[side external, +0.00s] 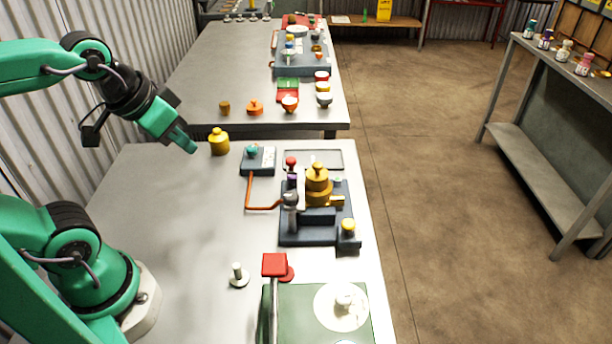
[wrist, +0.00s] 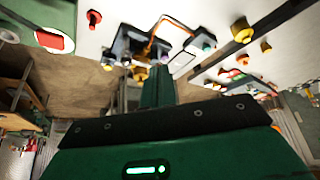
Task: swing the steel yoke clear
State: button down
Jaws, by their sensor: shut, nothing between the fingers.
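A dark blue fixture (side external: 318,232) stands on the grey table with a stepped brass body (side external: 318,183) on it. A grey steel piece with a rounded head (side external: 291,201) stands at the fixture's left side; it looks like the steel yoke, though its shape is too small to be sure. A bent copper-coloured rod (side external: 264,207) ends beside it. My gripper (side external: 190,148) is shut and empty, up and left of the fixture, well apart from it, near a yellow weight-like piece (side external: 219,142). In the wrist view my green fingers (wrist: 157,88) partly cover the fixture area.
A small dark block with a teal knob (side external: 257,160) sits behind the fixture. A red square-topped lever (side external: 274,265) and a green plate (side external: 345,318) are at the front. A pale peg (side external: 238,275) stands left of them. The table's left middle is clear.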

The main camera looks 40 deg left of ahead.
dwell(0.4)
jog(key=c, duration=1.3)
grip_release()
jog(key=shift+w+r, duration=0.1)
jog(key=shift+w, duration=0.05)
jog(key=shift+c, duration=0.2)
jog(key=shift+o, duration=0.7)
jog(key=shift+w+r, duration=0.15)
jog(key=shift+w, duration=0.35)
jog(key=g, duration=0.5)
send_over(291, 159)
jog(key=f, duration=0.5)
jog(key=shift+s+f, duration=0.3)
jog(key=shift+s, duration=0.05)
jog(key=shift+w+f+g, duration=0.3)
jog(key=shift+w, duration=0.05)
jog(key=shift+f, duration=0.1)
jog(key=shift+f, duration=3.8)
